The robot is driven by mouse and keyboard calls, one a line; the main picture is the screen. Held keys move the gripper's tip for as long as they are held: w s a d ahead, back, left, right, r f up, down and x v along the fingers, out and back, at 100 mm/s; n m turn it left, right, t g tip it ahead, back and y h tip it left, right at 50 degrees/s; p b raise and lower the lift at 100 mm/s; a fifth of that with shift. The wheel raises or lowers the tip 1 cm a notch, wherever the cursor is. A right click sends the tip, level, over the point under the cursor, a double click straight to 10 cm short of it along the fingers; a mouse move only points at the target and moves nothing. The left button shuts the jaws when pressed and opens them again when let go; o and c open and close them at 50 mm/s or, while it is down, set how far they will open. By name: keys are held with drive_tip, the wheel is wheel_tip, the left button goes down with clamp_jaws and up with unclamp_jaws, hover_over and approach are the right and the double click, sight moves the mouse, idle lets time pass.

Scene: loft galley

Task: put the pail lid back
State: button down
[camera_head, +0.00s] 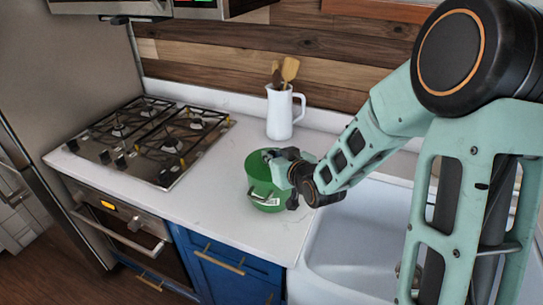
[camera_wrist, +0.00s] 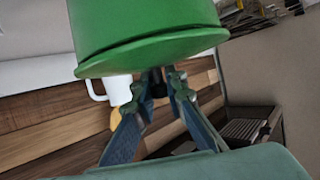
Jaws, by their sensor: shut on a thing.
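The green pail (camera_head: 266,197) stands on the white counter beside the sink, with a metal handle and a pale label on its front. The green lid (camera_head: 256,167) is at the pail's top, partly covered by my gripper (camera_head: 274,157). In the wrist view, which is upside down, the lid's bright green rim (camera_wrist: 150,54) lies against the pail's body (camera_wrist: 140,15), and my fingers (camera_wrist: 160,80) meet at the lid. I cannot tell whether it is fully seated.
A white jug (camera_head: 280,113) with wooden utensils stands behind the pail, near the backsplash. A gas hob (camera_head: 150,140) is to the left, and a white sink (camera_head: 350,235) is to the right under my arm. The counter in front-left of the pail is clear.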

drive_tip(key=shift+f, duration=0.3)
drive_tip(key=c, duration=1.9)
unclamp_jaws()
